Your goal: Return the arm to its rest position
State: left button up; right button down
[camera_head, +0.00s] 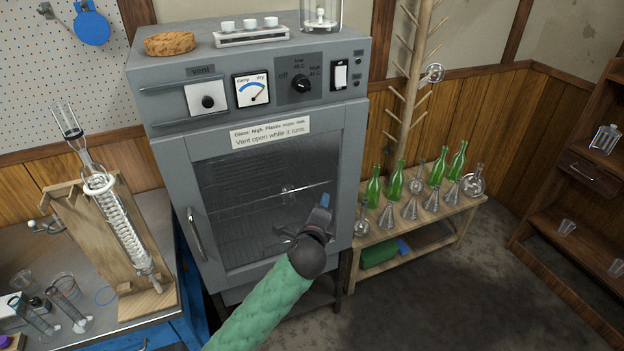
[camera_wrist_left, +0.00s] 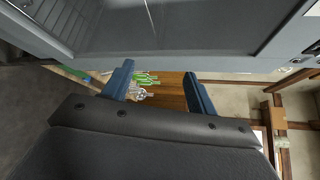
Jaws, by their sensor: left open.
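My left arm, in a green sleeve, reaches up from the bottom of the head view. Its gripper (camera_head: 322,208) is in front of the lower right part of the drying oven's glass door (camera_head: 265,160). In the left wrist view the two blue fingers of this gripper (camera_wrist_left: 160,78) are apart with nothing between them. The oven door lies close above the fingers in that view. My right gripper is in neither view.
The grey oven (camera_head: 160,110) has its door shut. To its right, a low wooden bench (camera_head: 400,232) holds green bottles and clear flasks. On the left, a bench carries a wooden stand (camera_head: 85,230) with a coiled condenser. Open floor (camera_head: 440,300) lies at lower right.

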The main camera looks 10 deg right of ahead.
pick_arm(q)
jog(key=w+a+f+n+g+y, duration=0.25)
jog(key=a+f+n, duration=0.5)
jog(key=n, duration=0.65)
jog(key=s+a+f+n+g, duration=0.3)
jog(key=s+a+f, duration=0.1)
jog(key=f, duration=0.5)
jog(key=s+a+f+n+g, duration=0.25)
jog(key=a+f, duration=0.25)
jog(key=f, duration=0.4)
jog(key=s+a+f+n+g, duration=0.15)
jog(key=s+a+f, duration=0.25)
jog(key=s+f, duration=0.45)
jog(key=s+a+f+n+g, duration=0.15)
jog(key=s+a+f, duration=0.25)
jog(key=s+f, duration=0.4)
jog(key=s+f+g, duration=0.1)
jog(key=s+f, duration=0.2)
jog(key=s, duration=0.7)
jog(key=s+a+f+g, duration=0.1)
jog(key=s+f, duration=0.3)
jog(key=s, duration=0.6)
jog(key=shift+s+a+g+y, duration=0.15)
jog(key=shift+s+g+y, duration=0.15)
jog(key=shift+y, duration=0.15)
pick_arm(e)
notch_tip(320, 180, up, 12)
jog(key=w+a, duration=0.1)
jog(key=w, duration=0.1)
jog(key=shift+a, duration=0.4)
